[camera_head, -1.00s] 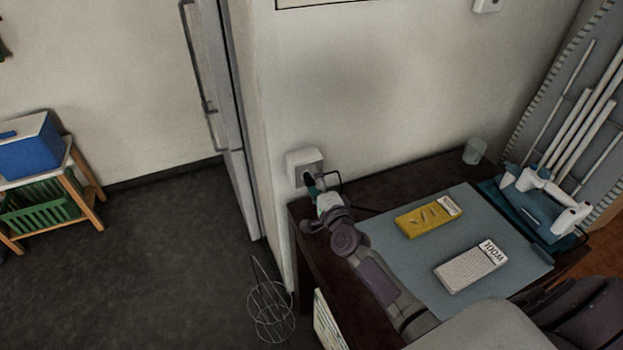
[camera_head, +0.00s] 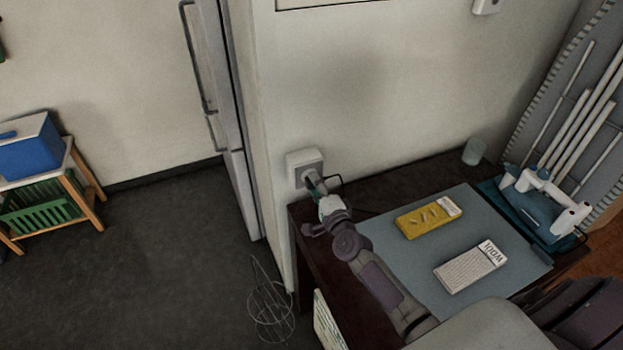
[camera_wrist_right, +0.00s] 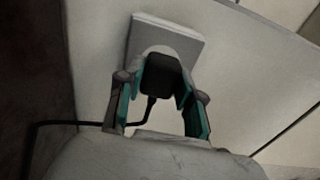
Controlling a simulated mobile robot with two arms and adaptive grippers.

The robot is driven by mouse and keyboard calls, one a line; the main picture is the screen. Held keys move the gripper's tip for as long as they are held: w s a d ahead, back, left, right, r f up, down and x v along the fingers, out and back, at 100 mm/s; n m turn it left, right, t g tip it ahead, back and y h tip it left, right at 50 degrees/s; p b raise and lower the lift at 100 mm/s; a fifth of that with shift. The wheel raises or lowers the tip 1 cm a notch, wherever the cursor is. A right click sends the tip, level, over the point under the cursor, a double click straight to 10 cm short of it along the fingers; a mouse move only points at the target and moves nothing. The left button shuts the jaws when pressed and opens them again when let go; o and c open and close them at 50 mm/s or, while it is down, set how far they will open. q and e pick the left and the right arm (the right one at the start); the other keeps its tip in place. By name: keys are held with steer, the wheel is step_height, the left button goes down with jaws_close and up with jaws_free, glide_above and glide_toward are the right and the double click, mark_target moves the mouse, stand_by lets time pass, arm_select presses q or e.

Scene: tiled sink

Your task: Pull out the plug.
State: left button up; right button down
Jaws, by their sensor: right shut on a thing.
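The white wall socket (camera_head: 303,160) is on the wall just above the back left corner of the dark table. My right gripper (camera_head: 318,188) is in front of it. In the right wrist view my right gripper (camera_wrist_right: 160,98) has its teal-padded fingers on either side of the black plug (camera_wrist_right: 161,76) and is shut on it. The socket (camera_wrist_right: 190,44) is right behind the plug, with part of its round recess showing. The plug's pins are hidden, so I cannot tell how deep they sit. The black cable (camera_wrist_right: 72,123) leaves the plug's lower end and runs left. My left gripper is out of view.
The dark table (camera_head: 370,186) carries a grey-blue mat (camera_head: 398,262) with a yellow box (camera_head: 424,220) and a white box (camera_head: 465,270). A wire basket (camera_head: 270,315) is on the floor to the left.

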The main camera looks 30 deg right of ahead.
steer(key=shift+s+a+p, duration=0.2)
steer(key=shift+s+p, duration=0.3)
steer(key=shift+s, duration=1.9)
steer(key=shift+s, duration=0.1)
steer(key=s+a+r, duration=0.5)
steer(key=s+r, duration=0.1)
steer(key=s, duration=0.3)
steer(key=s+a+r+y, duration=0.1)
steer(key=s+a+r, duration=0.4)
steer(key=s, duration=0.5)
steer(key=shift+a+r+n, duration=0.15)
steer(key=shift+r+n, duration=0.15)
steer(key=shift+r, duration=0.6)
